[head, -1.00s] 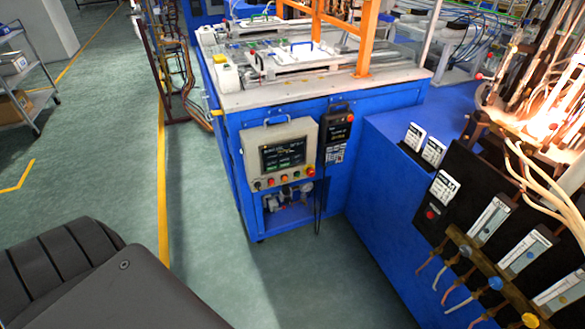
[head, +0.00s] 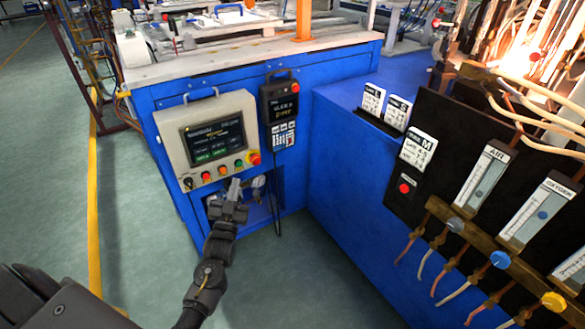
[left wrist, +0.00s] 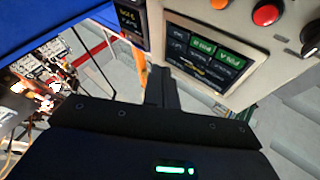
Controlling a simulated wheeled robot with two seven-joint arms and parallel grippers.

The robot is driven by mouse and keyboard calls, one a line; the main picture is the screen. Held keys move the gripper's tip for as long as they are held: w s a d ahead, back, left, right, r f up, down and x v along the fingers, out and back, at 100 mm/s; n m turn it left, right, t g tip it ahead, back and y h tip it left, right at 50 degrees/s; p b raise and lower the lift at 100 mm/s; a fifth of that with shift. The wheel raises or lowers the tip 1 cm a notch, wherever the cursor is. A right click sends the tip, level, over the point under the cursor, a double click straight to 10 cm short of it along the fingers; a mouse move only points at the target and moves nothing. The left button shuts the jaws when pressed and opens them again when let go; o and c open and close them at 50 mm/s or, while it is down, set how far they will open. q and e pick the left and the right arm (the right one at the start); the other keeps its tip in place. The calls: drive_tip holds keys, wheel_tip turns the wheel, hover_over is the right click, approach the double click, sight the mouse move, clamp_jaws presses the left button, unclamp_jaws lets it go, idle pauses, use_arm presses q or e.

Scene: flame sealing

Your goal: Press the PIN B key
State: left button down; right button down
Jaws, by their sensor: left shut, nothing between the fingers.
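The grey control panel (head: 232,110) on the blue cabinet has a dark touchscreen (head: 206,133) with two green keys low on it. In the left wrist view the screen (left wrist: 180,47) appears upside down. One green key there (left wrist: 203,46) seems to read PIN B, beside another that seems to read PIN A (left wrist: 229,58). My left gripper (head: 235,185) is shut and empty, just below the panel's lower edge in the picture; its fingers (left wrist: 161,75) point toward the screen's edge in the wrist view. I see no contact with the screen. My right gripper is not in view.
Push buttons (head: 222,168) and a red knob (head: 254,159) line the panel's lower edge. A black handheld pendant (head: 280,105) hangs to its right. A blue bench with gas flowmeters (head: 483,178) stands at right. Green floor is clear at left.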

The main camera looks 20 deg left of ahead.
sight(219, 152)
use_arm(q)
drive_tip(key=r, duration=0.1)
drive_tip(key=r+t+y, duration=0.1)
drive_tip(key=r, duration=0.1)
drive_tip(key=shift+w+a+r+b, duration=0.25)
drive_tip(key=shift+a+b, duration=0.05)
drive_tip(key=shift+a, duration=0.05)
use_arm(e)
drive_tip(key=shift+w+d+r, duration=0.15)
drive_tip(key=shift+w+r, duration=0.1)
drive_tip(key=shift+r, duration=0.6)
use_arm(q)
drive_tip(key=shift+w, duration=0.1)
